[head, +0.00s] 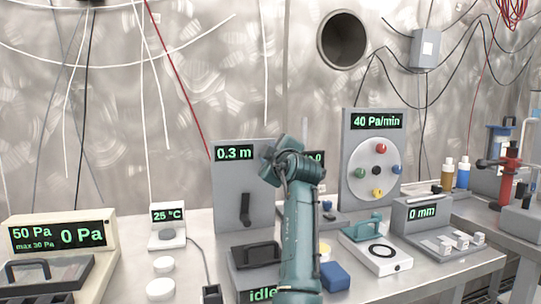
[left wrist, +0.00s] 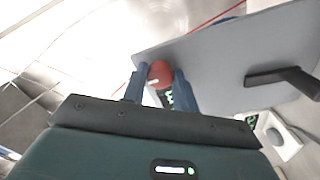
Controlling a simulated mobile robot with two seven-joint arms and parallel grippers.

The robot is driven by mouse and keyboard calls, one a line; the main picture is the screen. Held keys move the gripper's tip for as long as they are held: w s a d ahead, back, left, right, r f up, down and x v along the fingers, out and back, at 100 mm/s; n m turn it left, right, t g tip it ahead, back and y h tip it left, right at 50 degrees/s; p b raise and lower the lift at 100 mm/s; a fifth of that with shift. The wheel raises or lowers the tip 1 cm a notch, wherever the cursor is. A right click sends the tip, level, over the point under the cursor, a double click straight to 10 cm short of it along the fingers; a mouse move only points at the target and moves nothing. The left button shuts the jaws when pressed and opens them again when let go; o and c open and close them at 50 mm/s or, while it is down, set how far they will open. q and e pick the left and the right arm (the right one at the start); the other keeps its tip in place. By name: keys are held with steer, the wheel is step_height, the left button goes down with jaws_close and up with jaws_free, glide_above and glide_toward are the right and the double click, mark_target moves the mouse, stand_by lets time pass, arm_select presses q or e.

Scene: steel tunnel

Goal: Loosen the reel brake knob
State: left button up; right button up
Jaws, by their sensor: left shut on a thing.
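The reel unit is a grey upright panel (head: 228,180) with a "0.3 m" display and a black crank handle (head: 245,210). Its face and handle (left wrist: 285,80) also show in the left wrist view. A round red knob (left wrist: 160,73) sits near the panel's edge beside the green-lit display. My left gripper (left wrist: 156,84) has its two blue fingers on either side of the knob, shut on it. In the head view my teal left arm rises in front of the panel's right side and hides the knob and fingertips. My right gripper is in neither view.
Left of the reel stand a "25 °C" unit (head: 168,230) and a pressure box (head: 60,240). To the right are a "40 Pa/min" panel (head: 355,190) with coloured knobs, a "0 mm" unit (head: 405,215) and a blue block (head: 335,276). The steel bench (head: 190,255) has bare patches at left.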

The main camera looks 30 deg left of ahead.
arm_select(q)
steer(key=o, duration=1)
steer(key=shift+c, duration=0.2)
steer(key=b+v, duration=0.3)
steer(key=v, duration=1)
steer(key=shift+s, duration=0.15)
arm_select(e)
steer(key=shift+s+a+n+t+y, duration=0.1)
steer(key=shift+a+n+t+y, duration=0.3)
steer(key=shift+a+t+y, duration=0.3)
arm_select(q)
steer(key=shift+r, duration=0.15)
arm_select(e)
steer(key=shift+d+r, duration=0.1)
